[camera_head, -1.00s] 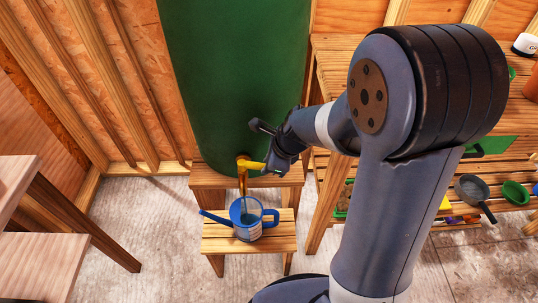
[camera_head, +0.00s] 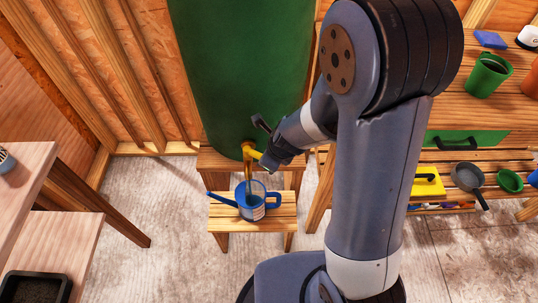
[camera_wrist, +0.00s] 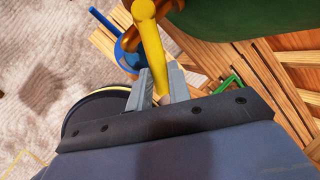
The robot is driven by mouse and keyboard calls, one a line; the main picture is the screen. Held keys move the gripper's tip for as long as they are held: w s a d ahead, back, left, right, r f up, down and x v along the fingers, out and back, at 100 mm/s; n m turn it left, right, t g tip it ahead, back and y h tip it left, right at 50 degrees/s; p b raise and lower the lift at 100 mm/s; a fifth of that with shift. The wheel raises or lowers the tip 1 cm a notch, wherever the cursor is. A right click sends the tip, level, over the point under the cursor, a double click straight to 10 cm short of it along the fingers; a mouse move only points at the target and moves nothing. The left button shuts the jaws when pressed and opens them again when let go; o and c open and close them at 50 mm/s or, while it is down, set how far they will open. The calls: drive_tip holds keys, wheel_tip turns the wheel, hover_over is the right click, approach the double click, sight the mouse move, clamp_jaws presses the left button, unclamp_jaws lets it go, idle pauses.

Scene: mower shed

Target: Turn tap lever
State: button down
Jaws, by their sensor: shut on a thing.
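The yellow tap lever (camera_head: 255,153) sticks out to the right from the brass tap (camera_head: 248,167), low on the front of the green tank (camera_head: 245,70). My gripper (camera_head: 263,160) is at the lever's outer end. In the wrist view the yellow lever (camera_wrist: 150,45) runs down between the two grey fingers of my gripper (camera_wrist: 160,85), which are shut on it. A blue watering can (camera_head: 272,200) stands below the tap, and its rim and spout show in the wrist view.
The can stands on a low slatted stool (camera_head: 282,222) in front of the wooden tank stand (camera_head: 215,160). A slatted workbench (camera_head: 465,90) is at the right, with a green pot (camera_head: 487,76) and a pan (camera_head: 466,177) on its levels. A wooden table is at the left. Floor between is clear.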

drive_tip(key=c, duration=1.3)
unclamp_jaws()
drive_tip(key=p+v, duration=0.6)
drive_tip(key=v, duration=0.4)
drive_tip(key=shift+r, duration=0.4)
drive_tip(key=shift+s, duration=0.15)
